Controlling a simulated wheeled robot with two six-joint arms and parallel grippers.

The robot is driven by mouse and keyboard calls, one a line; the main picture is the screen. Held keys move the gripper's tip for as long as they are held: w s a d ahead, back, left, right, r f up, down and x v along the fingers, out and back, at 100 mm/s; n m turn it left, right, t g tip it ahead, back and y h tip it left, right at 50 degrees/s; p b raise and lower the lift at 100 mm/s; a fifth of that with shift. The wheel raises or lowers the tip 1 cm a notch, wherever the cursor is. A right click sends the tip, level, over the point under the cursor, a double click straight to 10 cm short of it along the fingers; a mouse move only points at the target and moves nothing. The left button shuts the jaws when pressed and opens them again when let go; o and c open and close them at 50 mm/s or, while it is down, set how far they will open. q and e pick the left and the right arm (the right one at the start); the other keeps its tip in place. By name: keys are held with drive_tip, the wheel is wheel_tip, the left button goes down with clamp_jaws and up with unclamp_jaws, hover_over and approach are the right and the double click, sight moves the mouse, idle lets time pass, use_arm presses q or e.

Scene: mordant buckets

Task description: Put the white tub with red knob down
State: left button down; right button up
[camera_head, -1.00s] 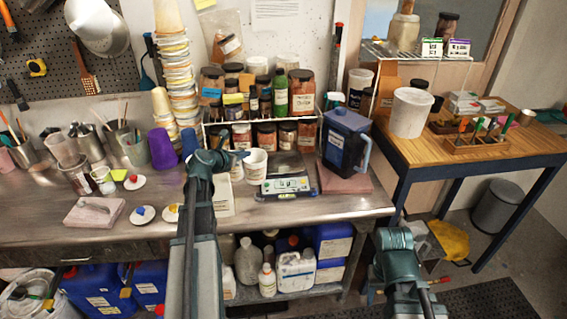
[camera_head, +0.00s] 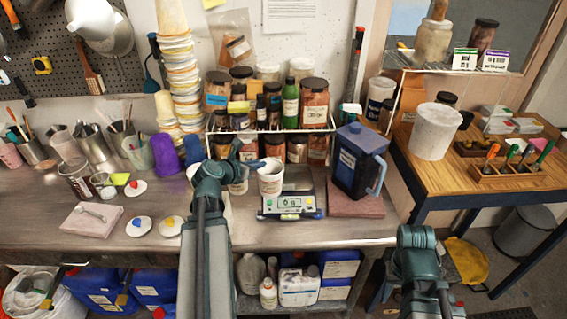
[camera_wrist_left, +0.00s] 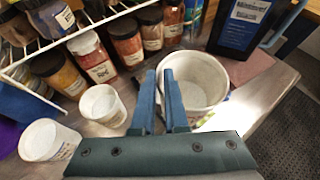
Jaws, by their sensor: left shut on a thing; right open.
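My left gripper (camera_head: 252,160) is shut on the rim of a white tub (camera_head: 270,180). In the left wrist view the gripper's blue fingers (camera_wrist_left: 162,85) are close together at the left side of this open, empty-looking tub (camera_wrist_left: 205,82). The tub is upright, beside or over the left rear of the scale (camera_head: 290,206); whether its base touches anything is hidden. No red knob shows on it. A white lid with a red knob (camera_head: 135,188) lies on the bench at left. My right gripper (camera_head: 438,285) is low at right, empty, its jaws hard to make out.
Two white tubs (camera_wrist_left: 102,105) (camera_wrist_left: 48,140) stand left of the held one. A jar rack (camera_head: 270,131) is behind. A dark blue jug (camera_head: 357,160) stands on a reddish slab at right. Lids with blue (camera_head: 139,227) and yellow knobs (camera_head: 170,227) lie left. The bench front is clear.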

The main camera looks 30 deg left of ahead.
use_arm(q)
drive_tip(key=w+f, duration=0.1)
drive_tip(key=w, duration=1.1)
drive_tip(key=shift+w+a+f+b, duration=0.15)
drive_tip(key=shift+w+a+b, duration=0.05)
drive_tip(key=shift+a+b, duration=0.25)
drive_tip(key=shift+w, duration=0.1)
drive_tip(key=f+b, duration=0.1)
drive_tip(key=b, duration=0.1)
drive_tip(key=w+f+b, duration=0.1)
drive_tip(key=f, duration=0.1)
drive_tip(key=shift+f+b, duration=0.3)
drive_tip(key=shift+b, duration=0.05)
drive_tip(key=shift+f, duration=0.1)
drive_tip(key=c, duration=0.9)
unclamp_jaws()
drive_tip(key=shift+c, duration=0.2)
